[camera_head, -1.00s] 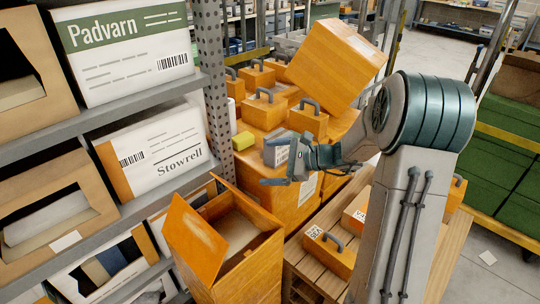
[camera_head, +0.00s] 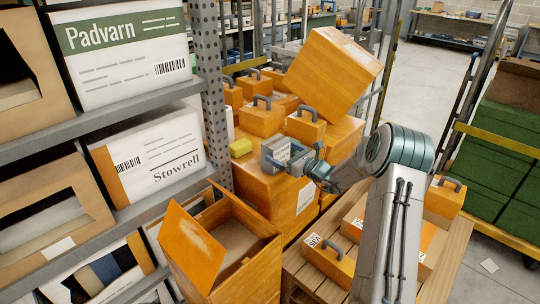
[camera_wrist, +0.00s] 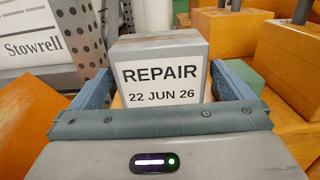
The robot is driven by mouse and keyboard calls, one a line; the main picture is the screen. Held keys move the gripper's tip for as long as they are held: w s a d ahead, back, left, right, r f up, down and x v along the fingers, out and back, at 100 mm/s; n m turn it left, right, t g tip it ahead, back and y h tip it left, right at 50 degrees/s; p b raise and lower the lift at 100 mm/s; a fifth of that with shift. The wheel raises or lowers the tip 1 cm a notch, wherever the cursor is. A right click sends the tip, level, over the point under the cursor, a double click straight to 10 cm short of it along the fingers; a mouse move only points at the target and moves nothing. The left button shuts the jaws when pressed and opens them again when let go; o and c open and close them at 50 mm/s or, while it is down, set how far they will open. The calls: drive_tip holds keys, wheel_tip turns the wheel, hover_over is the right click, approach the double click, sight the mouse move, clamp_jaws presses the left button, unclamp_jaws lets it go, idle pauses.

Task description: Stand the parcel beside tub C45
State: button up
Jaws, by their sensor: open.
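The parcel looks to be a small grey box (camera_head: 277,150) with a white label. It stands upright on top of a large orange crate (camera_head: 270,190). In the wrist view the parcel (camera_wrist: 163,80) reads "REPAIR 22 JUN 26". My gripper (camera_wrist: 163,88) is open, with one finger on each side of the parcel; I cannot tell whether they touch it. My gripper shows small and partly blurred into the box in the head view (camera_head: 288,160). Several orange tubs with grey handles stand around, such as a near one (camera_head: 328,258) on a wooden pallet. No C45 label is legible.
An open orange box (camera_head: 225,250) with raised flaps stands in front. A large orange box (camera_head: 332,70) sits tilted behind the tubs. Shelving with a perforated post (camera_head: 212,90) borders the left. Green crates (camera_head: 500,150) stand right.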

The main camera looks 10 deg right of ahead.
sight(272, 145)
drive_tip(key=x, duration=0.5)
drive_tip(key=shift+w+a+r+p, duration=0.25)
drive_tip(key=shift+a+p, duration=0.05)
drive_tip(key=shift+p, duration=0.1)
drive_tip(key=shift+d, duration=0.1)
drive_tip(key=c, duration=0.9)
drive_tip(key=shift+c, duration=1.1)
drive_tip(key=shift+r, duration=0.15)
